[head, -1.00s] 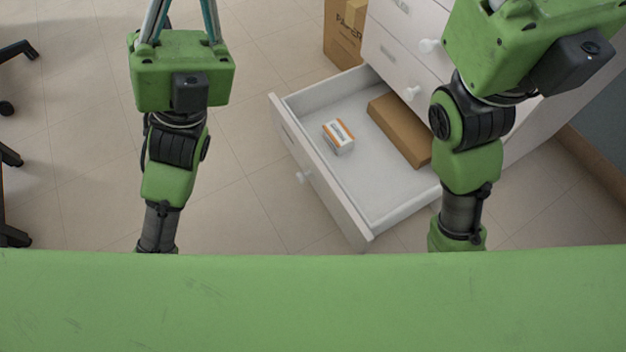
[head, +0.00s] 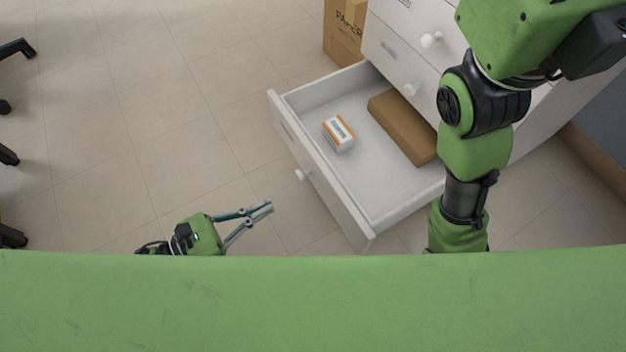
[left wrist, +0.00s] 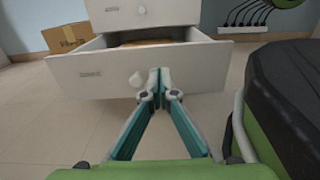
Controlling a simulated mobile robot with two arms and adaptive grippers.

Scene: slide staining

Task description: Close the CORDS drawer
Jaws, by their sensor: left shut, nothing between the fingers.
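The open drawer (head: 372,196) is the lowest one in view of a white cabinet and is pulled far out. Its front panel (head: 318,178) has a round white knob (head: 301,175) and a label too small to read. The panel also shows in the left wrist view (left wrist: 200,75), with its knob (left wrist: 136,80). My left gripper (head: 268,206) is shut and empty, in front of the panel and apart from it in the head view. In the left wrist view its fingertips (left wrist: 159,72) appear just right of the knob. My right arm reaches over the cabinet side; its gripper is out of view.
In the drawer lie a small white-orange box (head: 339,134) and a flat brown box (head: 402,127). Closed drawers (head: 385,50) sit above. Chair legs (head: 12,105) are at far left. The floor between is clear.

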